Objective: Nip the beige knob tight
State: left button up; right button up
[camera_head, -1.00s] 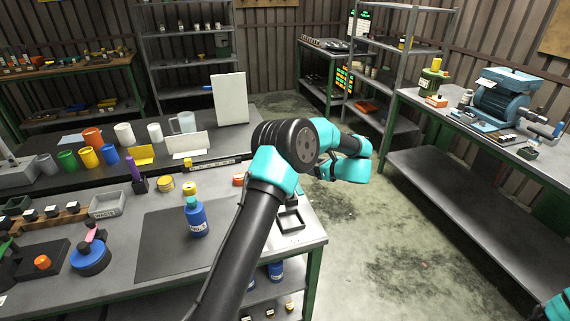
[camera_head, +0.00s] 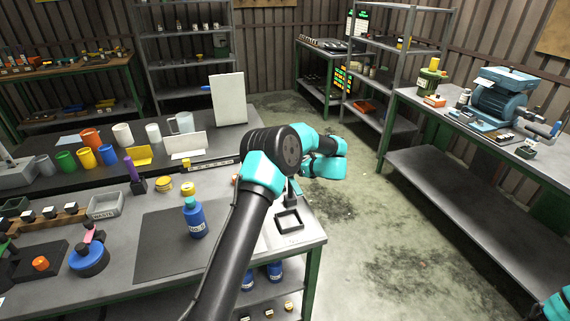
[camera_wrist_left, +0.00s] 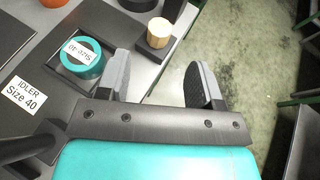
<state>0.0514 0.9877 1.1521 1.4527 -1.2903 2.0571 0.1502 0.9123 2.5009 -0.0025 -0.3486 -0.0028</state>
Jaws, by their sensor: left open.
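The beige knob (camera_wrist_left: 158,32) is a short, light wood-coloured cylinder in the left wrist view, standing near the table's edge. My left gripper (camera_wrist_left: 160,78) is open and empty. The knob lies ahead of the gap between its fingers, apart from both. A teal round part (camera_wrist_left: 82,58) with a size label sits in a dark square tray left of the knob. In the head view my left arm crosses the workbench, and I cannot make out the knob there. My right gripper is out of view; only a bit of teal arm shows at the lower right.
A white label reading "IDLER Size 40" (camera_wrist_left: 24,96) lies on the bench. A blue bottle (camera_head: 196,220) stands on a dark mat (camera_head: 160,250) left of my arm. A dark square frame (camera_head: 289,221) is near the bench's right edge. Open floor lies beyond it.

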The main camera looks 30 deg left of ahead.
pick_arm(q)
jog(key=x, duration=0.8)
jog(key=shift+a+f, duration=0.2)
jog(key=c, duration=0.9)
